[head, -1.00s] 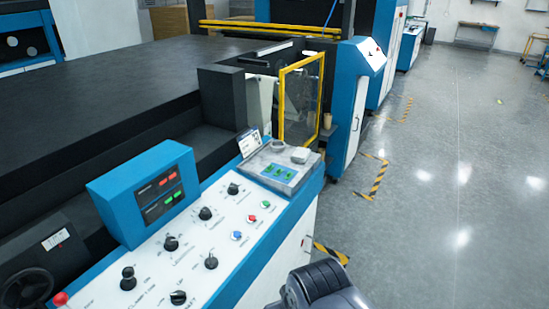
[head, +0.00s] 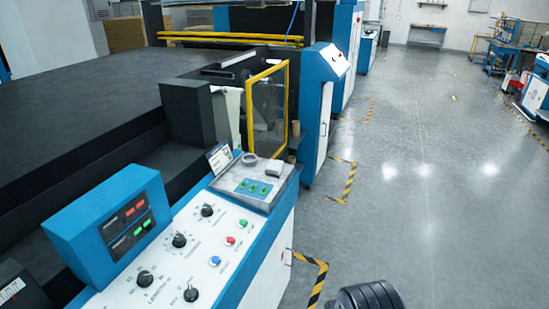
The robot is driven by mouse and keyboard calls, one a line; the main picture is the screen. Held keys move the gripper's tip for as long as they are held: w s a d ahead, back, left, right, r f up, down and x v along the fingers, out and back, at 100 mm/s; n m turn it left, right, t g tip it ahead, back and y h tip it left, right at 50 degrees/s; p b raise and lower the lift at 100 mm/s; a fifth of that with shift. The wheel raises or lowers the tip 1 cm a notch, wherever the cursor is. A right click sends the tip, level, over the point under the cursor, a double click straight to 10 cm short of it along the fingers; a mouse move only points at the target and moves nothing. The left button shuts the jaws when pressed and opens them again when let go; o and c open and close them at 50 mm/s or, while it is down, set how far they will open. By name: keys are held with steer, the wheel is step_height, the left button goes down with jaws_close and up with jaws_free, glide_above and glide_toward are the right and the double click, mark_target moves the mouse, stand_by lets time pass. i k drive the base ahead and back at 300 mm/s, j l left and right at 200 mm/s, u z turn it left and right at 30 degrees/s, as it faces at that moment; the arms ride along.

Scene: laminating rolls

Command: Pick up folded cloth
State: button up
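A small pale grey item (head: 276,167), perhaps the folded cloth, lies on the grey tray-like top (head: 232,190) at the far end of the control panel. It is too small to be sure of. A grey ring-shaped item (head: 249,158) sits just left of it. My gripper is not in view. Only a dark rounded part of my arm shows at the bottom edge, right of the panel and apart from it.
The blue and white control console (head: 190,250) with knobs and buttons fills the lower left. A yellow-framed guard (head: 249,110) stands behind it. Yellow-black floor markings (head: 318,280) run beside the console. The grey floor (head: 440,190) on the right is open.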

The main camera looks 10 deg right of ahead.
mark_target(274, 167)
steer(key=i+l, duration=0.25)
steer(key=i, duration=0.2)
steer(key=i+l, duration=0.2)
steer(key=i, duration=0.25)
steer(key=i+l, duration=0.25)
steer(key=i, duration=0.25)
steer(key=i+l, duration=0.25)
steer(key=i, duration=0.2)
